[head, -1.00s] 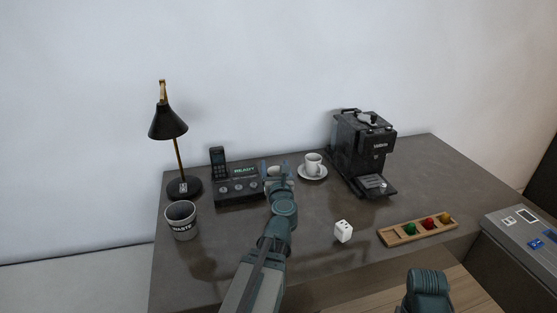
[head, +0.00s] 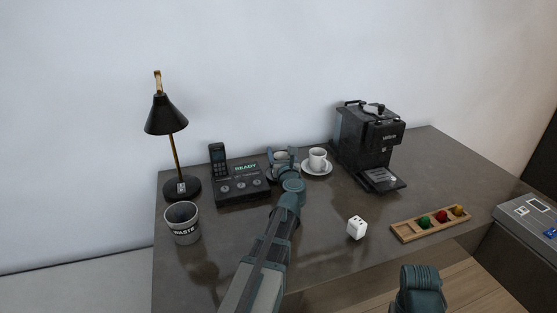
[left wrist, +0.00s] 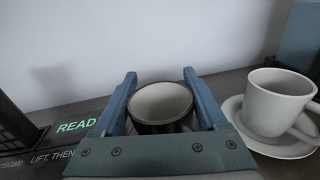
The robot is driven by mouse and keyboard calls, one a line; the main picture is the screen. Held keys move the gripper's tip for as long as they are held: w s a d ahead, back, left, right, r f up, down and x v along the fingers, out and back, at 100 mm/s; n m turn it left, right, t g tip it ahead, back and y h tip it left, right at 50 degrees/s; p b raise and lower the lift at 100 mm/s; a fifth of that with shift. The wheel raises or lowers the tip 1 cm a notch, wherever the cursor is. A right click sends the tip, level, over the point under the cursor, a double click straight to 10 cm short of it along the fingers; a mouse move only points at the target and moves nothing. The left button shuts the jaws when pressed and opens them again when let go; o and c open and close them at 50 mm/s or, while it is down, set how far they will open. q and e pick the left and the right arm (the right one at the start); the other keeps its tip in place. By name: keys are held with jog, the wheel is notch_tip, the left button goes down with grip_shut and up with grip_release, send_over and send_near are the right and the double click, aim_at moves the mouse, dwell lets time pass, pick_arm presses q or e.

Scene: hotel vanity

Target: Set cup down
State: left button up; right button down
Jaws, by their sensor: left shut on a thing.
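A cup with a pale inside and a dark rim edge (left wrist: 160,101) stands upright between the fingers of my left gripper (left wrist: 158,92) in the left wrist view. The gripper is shut on it. In the head view the left gripper (head: 284,160) is over the back of the desk, between the black console and a white cup on a saucer, and mostly hides the held cup. I cannot tell whether the held cup's base touches anything. My right arm shows only in part at the lower right, with no fingertips visible.
A white cup (head: 317,155) on a white saucer (head: 327,172) stands close right of the left gripper. The console (head: 241,187) is close left. A coffee machine (head: 368,140), lamp (head: 166,120), waste cup (head: 182,223), die (head: 357,227) and wooden tray (head: 404,233) also stand on the desk.

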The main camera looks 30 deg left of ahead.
pick_arm(q)
jog(key=shift+f, duration=0.6)
jog(key=shift+r, duration=0.2)
pick_arm(e)
jog(key=shift+a+f, duration=0.15)
jog(key=shift+f, duration=0.3)
pick_arm(q)
jog(key=shift+f, duration=0.15)
jog(key=o, duration=1.4)
jog(key=v, duration=1.2)
pick_arm(e)
jog(key=shift+r, duration=0.1)
